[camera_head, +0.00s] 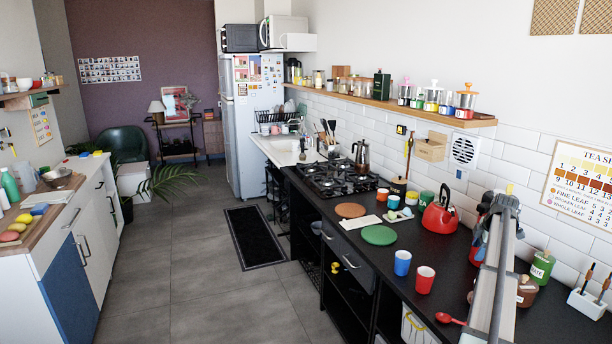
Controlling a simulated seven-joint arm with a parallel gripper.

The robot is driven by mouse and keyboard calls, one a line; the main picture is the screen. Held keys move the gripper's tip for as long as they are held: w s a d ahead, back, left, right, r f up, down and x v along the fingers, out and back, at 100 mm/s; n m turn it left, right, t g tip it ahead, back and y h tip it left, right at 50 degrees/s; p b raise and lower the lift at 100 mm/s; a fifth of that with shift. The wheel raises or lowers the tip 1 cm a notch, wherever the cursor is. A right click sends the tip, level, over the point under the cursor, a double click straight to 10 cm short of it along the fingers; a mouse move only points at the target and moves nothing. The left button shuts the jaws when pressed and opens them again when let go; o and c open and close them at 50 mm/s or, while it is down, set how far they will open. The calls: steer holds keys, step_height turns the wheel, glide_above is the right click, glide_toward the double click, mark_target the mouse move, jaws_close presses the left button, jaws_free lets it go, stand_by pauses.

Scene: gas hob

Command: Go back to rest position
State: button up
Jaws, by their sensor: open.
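A long grey beam, apparently part of my own arm, rises from the bottom edge at the right of the head view, over the black counter (455,265). I cannot make out any gripper fingers in this view. The black gas hob (335,181) is at the far middle of the counter, with a metal moka pot (362,158) at its back right side. A red kettle (439,218) stands upright on the counter to the left of the beam. The beam hides part of the counter and some items behind it.
A blue cup (402,263), a red cup (424,280), a red spoon (450,319), a green round mat (379,235) and a brown one (350,210) lie around the counter. A wooden shelf (400,103) runs along the tiled wall. The floor (185,290) at left is clear.

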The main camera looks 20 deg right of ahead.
steer(key=w+a+f+m+t+h, duration=0.2)
steer(key=w+a+f+t, duration=0.25)
steer(key=w+a, duration=0.6)
steer(key=w+a+r+m+t+h, duration=0.2)
steer(key=w+a+r+t+h, duration=0.25)
steer(key=w+a, duration=0.6)
steer(key=w+a+f+g+y, duration=0.1)
steer(key=a+f+y, duration=0.1)
steer(key=a+f, duration=0.7)
steer(key=w+a+f+g+y, duration=0.1)
steer(key=w+a+f+y, duration=0.1)
steer(key=a+f, duration=0.8)
steer(key=s+a+f+m+g+y, duration=0.35)
steer(key=s+a+f+g, duration=0.45)
steer(key=s+a+f, duration=1.6)
steer(key=s+a+f+m+g, duration=0.1)
steer(key=s+a+f+g, duration=0.1)
steer(key=s, duration=0.9)
steer(key=s+a+f+m+g, duration=0.1)
steer(key=s+a+f+g, duration=0.2)
steer(key=s, duration=0.9)
steer(key=s+a+f+m+g, duration=0.1)
steer(key=s+a+g, duration=0.3)
steer(key=s, duration=0.8)
steer(key=shift+f, duration=0.7)
